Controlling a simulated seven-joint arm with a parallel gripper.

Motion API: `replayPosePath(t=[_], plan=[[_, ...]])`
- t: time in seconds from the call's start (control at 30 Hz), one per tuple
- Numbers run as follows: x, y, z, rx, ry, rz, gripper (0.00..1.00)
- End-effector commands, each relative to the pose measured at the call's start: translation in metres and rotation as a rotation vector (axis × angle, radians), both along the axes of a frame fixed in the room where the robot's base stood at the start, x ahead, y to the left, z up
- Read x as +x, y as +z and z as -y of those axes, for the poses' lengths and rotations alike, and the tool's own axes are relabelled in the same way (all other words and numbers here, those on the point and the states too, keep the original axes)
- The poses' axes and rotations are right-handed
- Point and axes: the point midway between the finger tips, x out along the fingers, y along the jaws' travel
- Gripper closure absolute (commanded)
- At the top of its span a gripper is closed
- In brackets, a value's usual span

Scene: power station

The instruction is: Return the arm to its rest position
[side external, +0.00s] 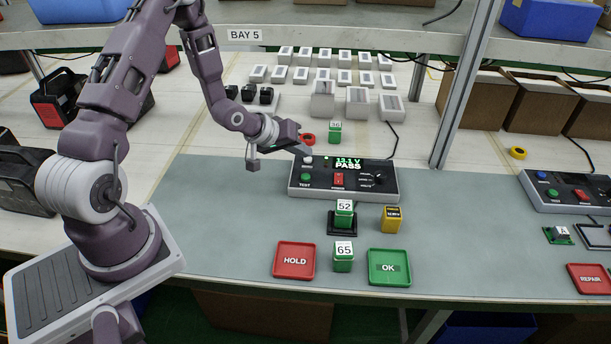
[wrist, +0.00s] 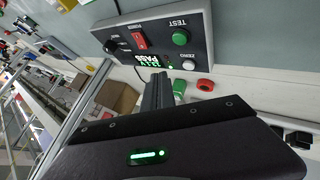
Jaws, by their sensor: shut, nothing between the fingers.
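My gripper (side external: 303,150) is shut and empty, just above the back left corner of the test box (side external: 300,189), by its white ZERO button (side external: 308,160). I cannot tell whether it touches the button. The display reads 13.1 V PASS. In the wrist view the dark gripper fingers (wrist: 158,92) reach toward the box (wrist: 203,45), beside the lit display. The arm is stretched out over the bench, bent down at the wrist.
Green block 52 (side external: 344,214) sits in a black holder before the box. Block 65 (side external: 343,258) stands between the red HOLD tray (side external: 294,260) and green OK tray (side external: 389,268). A yellow block (side external: 391,219) is at right. Block 36 (side external: 335,133) and a red ring (side external: 308,139) lie behind.

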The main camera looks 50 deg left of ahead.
Motion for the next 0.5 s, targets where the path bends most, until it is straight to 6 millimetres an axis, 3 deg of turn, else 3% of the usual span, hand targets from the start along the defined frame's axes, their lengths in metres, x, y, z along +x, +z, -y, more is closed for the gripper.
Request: replayPosePath(t=[0.3, 0.37, 0.5], plan=[[0.001, 0.008, 0.001, 0.024, -0.013, -0.004, 1.0], [0.0, 0.026, 0.003, 0.079, -0.043, -0.023, 1.0], [-0.022, 0.105, 0.019, 0.294, -0.15, -0.112, 1.0]])
